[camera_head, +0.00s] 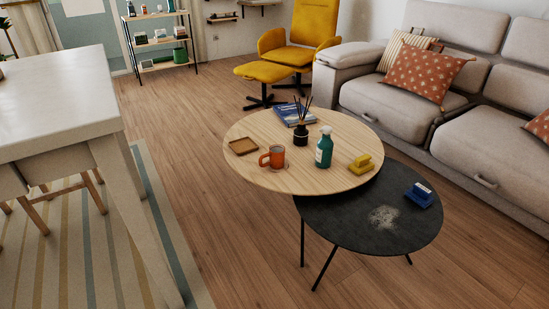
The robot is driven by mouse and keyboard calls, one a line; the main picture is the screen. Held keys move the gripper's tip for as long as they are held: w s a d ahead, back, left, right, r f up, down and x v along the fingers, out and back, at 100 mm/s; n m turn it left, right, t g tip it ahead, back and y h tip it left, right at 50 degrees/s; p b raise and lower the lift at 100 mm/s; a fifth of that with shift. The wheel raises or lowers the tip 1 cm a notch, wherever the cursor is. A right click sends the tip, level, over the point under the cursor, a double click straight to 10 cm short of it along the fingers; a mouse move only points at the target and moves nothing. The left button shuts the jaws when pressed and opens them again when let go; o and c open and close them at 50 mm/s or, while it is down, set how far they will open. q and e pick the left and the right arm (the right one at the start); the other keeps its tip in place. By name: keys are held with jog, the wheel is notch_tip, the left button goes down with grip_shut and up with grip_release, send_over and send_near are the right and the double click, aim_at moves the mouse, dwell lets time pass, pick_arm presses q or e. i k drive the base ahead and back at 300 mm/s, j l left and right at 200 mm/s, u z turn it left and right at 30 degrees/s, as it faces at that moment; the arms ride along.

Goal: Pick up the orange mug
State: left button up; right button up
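The orange mug (276,156) stands upright on the round light-wood coffee table (310,179), left of the table's middle. Its handle points to the left. Neither of my grippers shows in the head view, and nothing is touching the mug.
A lower black table (340,230) holds a blue object (419,196).

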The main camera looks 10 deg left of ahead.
aim_at(272, 159)
jog(key=i+j+z, duration=0.45)
jog(key=i+j, duration=0.25)
